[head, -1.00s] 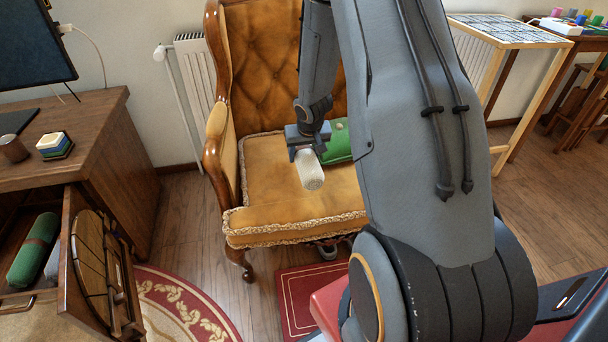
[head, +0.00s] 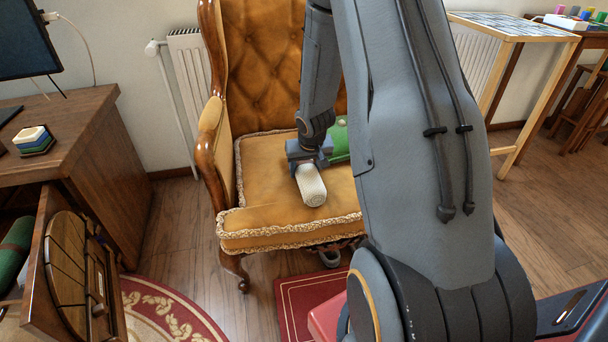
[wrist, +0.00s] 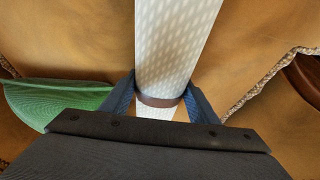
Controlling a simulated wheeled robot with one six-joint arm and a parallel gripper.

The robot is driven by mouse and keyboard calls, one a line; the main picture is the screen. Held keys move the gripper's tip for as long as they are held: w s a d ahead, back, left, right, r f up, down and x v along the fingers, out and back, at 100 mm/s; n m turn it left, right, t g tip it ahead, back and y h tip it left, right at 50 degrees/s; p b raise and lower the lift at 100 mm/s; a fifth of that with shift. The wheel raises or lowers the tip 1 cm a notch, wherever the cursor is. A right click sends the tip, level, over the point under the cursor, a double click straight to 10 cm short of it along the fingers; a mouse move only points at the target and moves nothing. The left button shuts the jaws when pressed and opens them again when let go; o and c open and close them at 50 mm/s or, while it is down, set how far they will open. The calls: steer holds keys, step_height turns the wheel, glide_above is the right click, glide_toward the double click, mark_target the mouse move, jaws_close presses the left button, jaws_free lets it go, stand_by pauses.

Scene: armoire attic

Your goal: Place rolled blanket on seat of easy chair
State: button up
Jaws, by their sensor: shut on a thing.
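The rolled blanket is a cream, patterned roll (head: 311,187) with a dark brown band, which shows in the wrist view (wrist: 176,45). My gripper (head: 305,161) is shut on it around the band, with one blue-grey finger on each side in the wrist view (wrist: 160,92). The easy chair (head: 262,60) has tan tufted upholstery and a wooden frame. The roll is low over its tan seat (head: 262,180); I cannot tell whether it touches. My arm hides the chair's right side.
A green soft item (head: 341,140) lies on the seat just behind my gripper, also at the left in the wrist view (wrist: 55,98). An open drawer (head: 45,270) with a green roll (head: 14,250) is at the left. The front of the seat is clear.

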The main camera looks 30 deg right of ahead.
stand_by(0.3)
steer(key=o, duration=1.3)
steer(key=shift+f, duration=0.15)
steer(key=p+v, duration=0.8)
steer(key=v, duration=0.4)
steer(key=shift+s, duration=0.1)
steer(key=shift+a, duration=0.1)
